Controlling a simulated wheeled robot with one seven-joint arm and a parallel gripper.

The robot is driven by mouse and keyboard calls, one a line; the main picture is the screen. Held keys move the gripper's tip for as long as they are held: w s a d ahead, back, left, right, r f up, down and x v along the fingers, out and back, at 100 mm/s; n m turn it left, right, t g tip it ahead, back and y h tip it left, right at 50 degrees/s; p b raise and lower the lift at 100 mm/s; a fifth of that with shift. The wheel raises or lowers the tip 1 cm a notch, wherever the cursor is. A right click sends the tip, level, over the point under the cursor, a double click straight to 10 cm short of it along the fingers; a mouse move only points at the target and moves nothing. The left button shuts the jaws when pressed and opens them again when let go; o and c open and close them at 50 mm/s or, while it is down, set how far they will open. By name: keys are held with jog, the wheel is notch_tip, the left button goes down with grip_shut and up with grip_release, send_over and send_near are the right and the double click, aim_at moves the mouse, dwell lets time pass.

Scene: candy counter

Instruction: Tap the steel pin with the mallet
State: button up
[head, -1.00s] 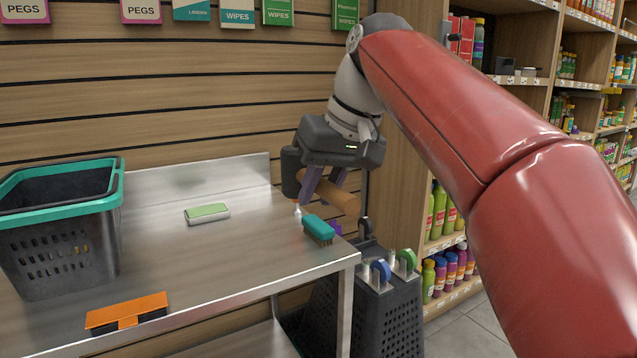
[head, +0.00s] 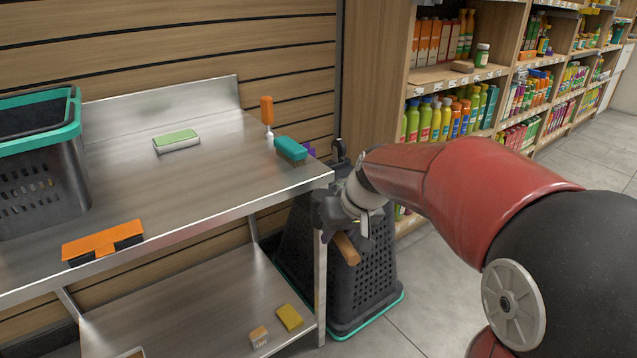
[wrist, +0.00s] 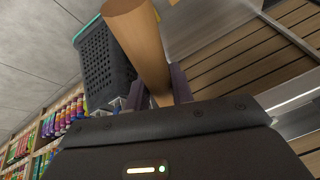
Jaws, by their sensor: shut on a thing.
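My gripper (head: 343,228) is shut on the wooden handle (head: 346,248) of the mallet, beside the right end of the steel table and in front of the dark basket stack. The wrist view shows the handle (wrist: 138,42) as a thick wooden cylinder between the two purple fingers of my gripper (wrist: 158,88). I cannot clearly make out the mallet's dark head against my gripper. I cannot pick out the steel pin for certain; the top of the basket stack is largely covered by my arm and gripper.
The steel table (head: 200,195) holds a teal brush (head: 291,150), an upright orange-handled tool (head: 267,112), a green-topped block (head: 176,141), an orange-topped tool (head: 103,242) and a teal-rimmed basket (head: 45,185). The basket stack (head: 372,285) stands on the floor. Free floor lies right of it.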

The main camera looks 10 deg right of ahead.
jog(key=w+d+f+m, duration=0.1)
jog(key=d+f, duration=0.2)
jog(key=f, duration=0.7)
jog(key=w+d+f+m, duration=0.1)
jog(key=w+d+f, duration=0.1)
jog(key=f, duration=0.8)
jog(key=shift+d+f+t+h, duration=0.3)
jog(key=shift+d+h, duration=0.1)
jog(key=shift+d, duration=0.15)
jog(key=shift+w, duration=0.15)
